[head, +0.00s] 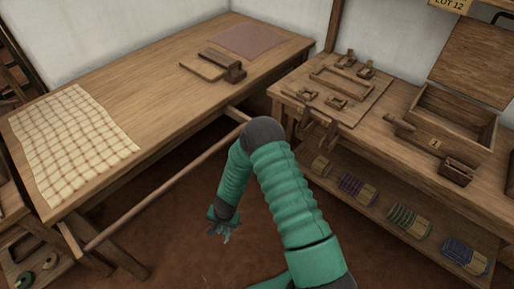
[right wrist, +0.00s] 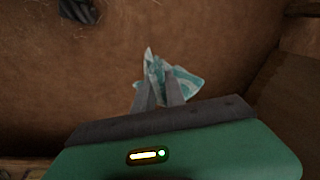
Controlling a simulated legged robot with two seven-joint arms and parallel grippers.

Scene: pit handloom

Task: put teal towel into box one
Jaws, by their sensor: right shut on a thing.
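My right gripper (head: 222,232) hangs low over the brown floor, in front of the benches. In the right wrist view its two fingers (right wrist: 160,93) are shut on a crumpled teal and white towel (right wrist: 180,83), which sticks out past the fingertips. In the head view the towel is too small to make out at the gripper. Box one (head: 449,150), an open wooden box with a small yellow label "1", stands on the right bench. Its lid (head: 470,62) is raised behind it. The gripper is well left of the box and lower. My left gripper does not show.
A long table (head: 165,95) at left bears a checked cloth (head: 72,140). A wooden rod (head: 165,190) runs along its front. The right bench holds a board of wooden parts (head: 335,90). Folded cloths (head: 408,220) lie on its lower shelf. Floor between is open.

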